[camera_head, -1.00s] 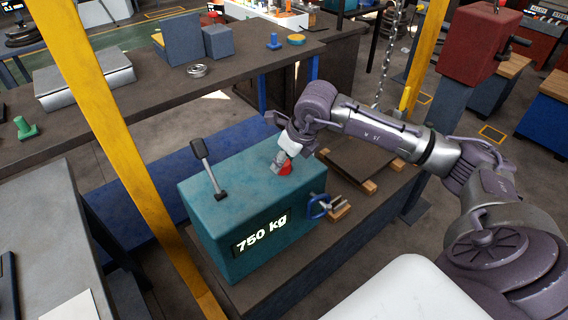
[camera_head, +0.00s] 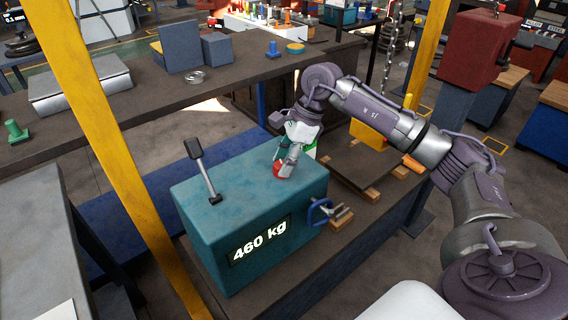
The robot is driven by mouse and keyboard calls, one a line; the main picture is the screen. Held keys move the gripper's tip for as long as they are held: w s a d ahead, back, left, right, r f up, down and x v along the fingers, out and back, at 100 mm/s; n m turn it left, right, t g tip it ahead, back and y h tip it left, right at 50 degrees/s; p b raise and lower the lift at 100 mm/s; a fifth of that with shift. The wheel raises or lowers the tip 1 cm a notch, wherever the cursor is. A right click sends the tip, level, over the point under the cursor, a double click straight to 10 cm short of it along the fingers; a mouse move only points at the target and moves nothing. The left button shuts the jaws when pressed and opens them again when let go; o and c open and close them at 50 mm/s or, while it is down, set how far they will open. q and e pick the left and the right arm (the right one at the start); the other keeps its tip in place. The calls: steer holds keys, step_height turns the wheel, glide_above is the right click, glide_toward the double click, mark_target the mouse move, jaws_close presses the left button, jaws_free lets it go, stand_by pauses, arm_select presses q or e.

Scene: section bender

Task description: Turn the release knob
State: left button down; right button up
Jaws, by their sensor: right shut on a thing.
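The release knob (camera_head: 281,170) is red and sits on top of a teal box-shaped unit (camera_head: 205,232). My right gripper (camera_head: 285,163) comes down on the knob from above and is shut on it, covering part of it. A lever with a dark grip (camera_head: 204,170) stands on the left of the unit's top, tilted. The lit display (camera_head: 259,241) on the front reads 460 kg. My left gripper is not in view.
A blue clamp-like part (camera_head: 320,211) sticks out at the unit's right side. A dark plate on wooden blocks (camera_head: 362,167) lies right of the unit. A yellow post (camera_head: 107,140) stands at the left. A dark bench (camera_head: 150,108) runs behind.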

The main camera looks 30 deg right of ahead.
steer(key=n+g, duration=0.1)
steer(key=n, duration=0.1)
steer(key=n+b, duration=0.1)
steer(key=n, duration=0.1)
steer(key=shift+w+n+g, duration=0.1)
steer(key=shift+n+g, duration=0.3)
steer(key=shift+r, duration=0.1)
steer(key=o, duration=1.1)
steer(key=shift+o, duration=0.2)
steer(key=v, duration=1.2)
steer(key=shift+w, duration=0.1)
